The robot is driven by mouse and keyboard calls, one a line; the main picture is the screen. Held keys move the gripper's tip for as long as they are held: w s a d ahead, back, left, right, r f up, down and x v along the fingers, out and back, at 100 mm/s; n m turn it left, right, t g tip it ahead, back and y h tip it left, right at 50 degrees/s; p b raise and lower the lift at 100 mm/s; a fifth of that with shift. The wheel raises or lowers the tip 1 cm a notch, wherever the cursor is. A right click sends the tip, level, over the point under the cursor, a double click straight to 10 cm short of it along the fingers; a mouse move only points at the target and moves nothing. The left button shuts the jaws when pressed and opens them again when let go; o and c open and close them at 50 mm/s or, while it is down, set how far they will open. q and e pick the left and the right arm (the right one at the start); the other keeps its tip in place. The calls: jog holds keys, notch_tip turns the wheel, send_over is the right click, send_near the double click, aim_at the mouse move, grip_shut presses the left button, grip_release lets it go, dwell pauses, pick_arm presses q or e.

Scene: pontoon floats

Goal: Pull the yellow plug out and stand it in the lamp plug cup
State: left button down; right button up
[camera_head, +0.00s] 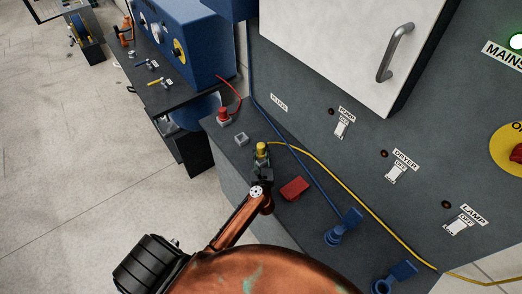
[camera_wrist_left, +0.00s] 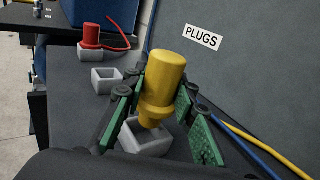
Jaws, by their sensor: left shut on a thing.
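The yellow plug (camera_wrist_left: 165,80) stands nearly upright, slightly tilted, between the green-padded fingers of my left gripper (camera_wrist_left: 157,95), which is shut on it. Its narrow lower end is at the mouth of a grey square cup (camera_wrist_left: 148,140); I cannot tell how deep it sits. In the head view the yellow plug (camera_head: 261,150) shows above my left gripper (camera_head: 262,163) on the dark ledge. A second grey cup (camera_wrist_left: 105,80) beside it is empty. The red plug (camera_wrist_left: 91,36) stands behind that. No lamp label shows on any cup. My right gripper is not in view.
A yellow cable (camera_head: 340,178) runs right along the panel foot, crossing a blue cable (camera_head: 300,158). A red block-like part (camera_head: 295,188) and blue sockets with raised lids (camera_head: 345,225) lie right of my gripper. The panel with switches (camera_head: 396,173) rises behind the ledge.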

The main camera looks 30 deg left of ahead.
aim_at(261, 157)
pick_arm(q)
jog(key=shift+f+b, duration=0.4)
jog(key=shift+f, duration=0.15)
jog(key=shift+f+b, duration=0.4)
jog(key=shift+f, duration=0.1)
jog(key=shift+f+b, duration=0.6)
jog(key=shift+f, duration=0.2)
jog(key=c, duration=1.5)
grip_release()
jog(key=shift+s, duration=0.1)
jog(key=shift+s+d, duration=0.3)
jog(key=v, duration=1.1)
